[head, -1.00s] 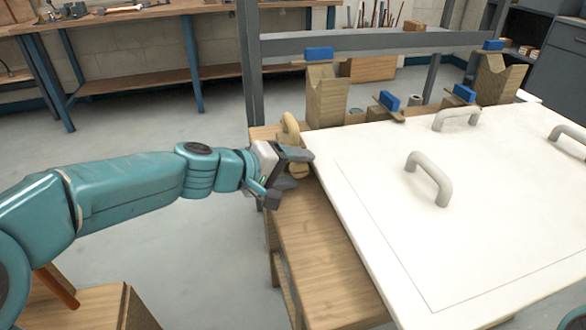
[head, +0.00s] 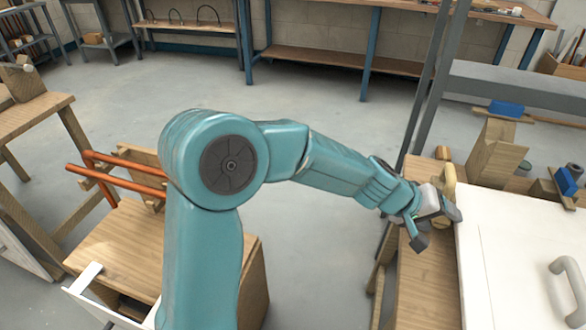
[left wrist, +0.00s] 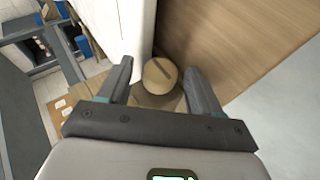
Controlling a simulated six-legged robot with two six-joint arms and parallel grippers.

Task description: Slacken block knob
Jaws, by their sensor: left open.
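A round tan wooden knob (left wrist: 160,75) with a dark slot across its face shows in the left wrist view, beside the edge of a white panel (left wrist: 134,28). My left gripper (left wrist: 158,76) is open, with one finger on each side of the knob; I cannot tell whether either finger touches it. In the head view my left gripper (head: 438,227) is at the panel's left edge, above the wooden bench (head: 426,280). A pale yellow rounded piece (head: 449,182) stands just behind it, and the gripper hides part of this area. My right gripper is out of view.
The white panel (head: 515,235) with a grey handle (head: 566,285) covers the right side. Wooden blocks (head: 492,150) with blue pieces (head: 506,108) stand along its back. Orange pipes (head: 130,172) lie over a wooden stand at left. The floor between is clear.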

